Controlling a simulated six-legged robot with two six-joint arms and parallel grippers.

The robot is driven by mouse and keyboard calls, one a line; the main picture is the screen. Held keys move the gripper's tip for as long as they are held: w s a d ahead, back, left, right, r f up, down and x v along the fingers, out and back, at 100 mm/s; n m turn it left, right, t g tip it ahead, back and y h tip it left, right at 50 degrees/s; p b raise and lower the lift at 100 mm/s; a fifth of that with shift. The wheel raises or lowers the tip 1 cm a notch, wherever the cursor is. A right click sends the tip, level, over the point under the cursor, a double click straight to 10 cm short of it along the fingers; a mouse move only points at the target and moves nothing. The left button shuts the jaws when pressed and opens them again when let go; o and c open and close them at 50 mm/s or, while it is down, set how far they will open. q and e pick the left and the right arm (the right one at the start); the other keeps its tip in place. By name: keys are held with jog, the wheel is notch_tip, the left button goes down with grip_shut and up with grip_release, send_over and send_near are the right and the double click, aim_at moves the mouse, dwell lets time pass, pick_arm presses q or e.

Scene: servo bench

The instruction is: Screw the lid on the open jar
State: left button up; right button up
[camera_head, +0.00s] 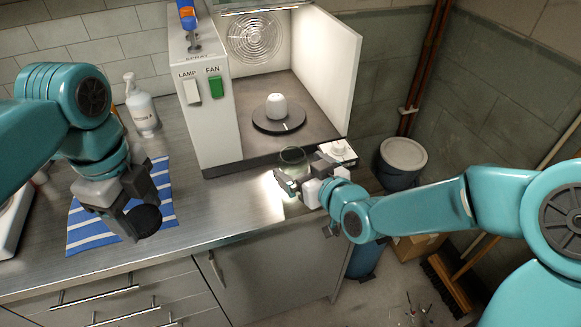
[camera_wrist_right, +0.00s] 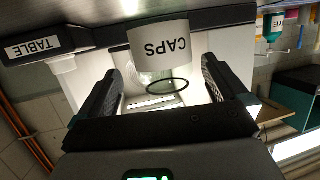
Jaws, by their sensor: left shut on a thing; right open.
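The open jar (camera_head: 293,156) is clear glass and stands at the front edge of the booth. In the right wrist view the jar appears upside down with a white CAPS label (camera_wrist_right: 160,44) and a dark round rim (camera_wrist_right: 167,86). My right gripper (camera_head: 303,176) is open beside the jar; in its wrist view the fingers (camera_wrist_right: 160,88) are spread either side of the jar, and contact is not clear. My left gripper (camera_head: 136,207) is shut on a dark round lid (camera_head: 145,222), held over the front left of the bench, well apart from the jar.
A booth holds a white rounded object (camera_head: 276,106) on a dark turntable (camera_head: 279,121). A white pump bottle (camera_head: 141,108) stands at the left wall. A blue-striped cloth (camera_head: 95,226) lies under my left gripper. The steel bench (camera_head: 237,205) is clear between my grippers.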

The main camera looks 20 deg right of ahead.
pick_arm(q)
jog(key=shift+w+a+f, duration=0.1)
jog(key=shift+w, duration=0.05)
pick_arm(e)
jog(key=shift+w, duration=0.15)
jog(key=shift+w+a+f, duration=0.1)
pick_arm(q)
jog(key=shift+r, duration=0.3)
pick_arm(e)
jog(key=shift+w+a, duration=0.15)
jog(key=shift+w, duration=0.15)
pick_arm(q)
jog(key=shift+w+r+p, duration=0.1)
jog(key=shift+r+p, duration=0.25)
jog(key=shift+p, duration=0.35)
pick_arm(e)
jog(key=x, duration=0.4)
jog(key=shift+w+a+f, duration=0.15)
jog(key=shift+a, duration=0.05)
pick_arm(q)
jog(key=shift+s+r, duration=0.1)
jog(key=shift+s, duration=0.15)
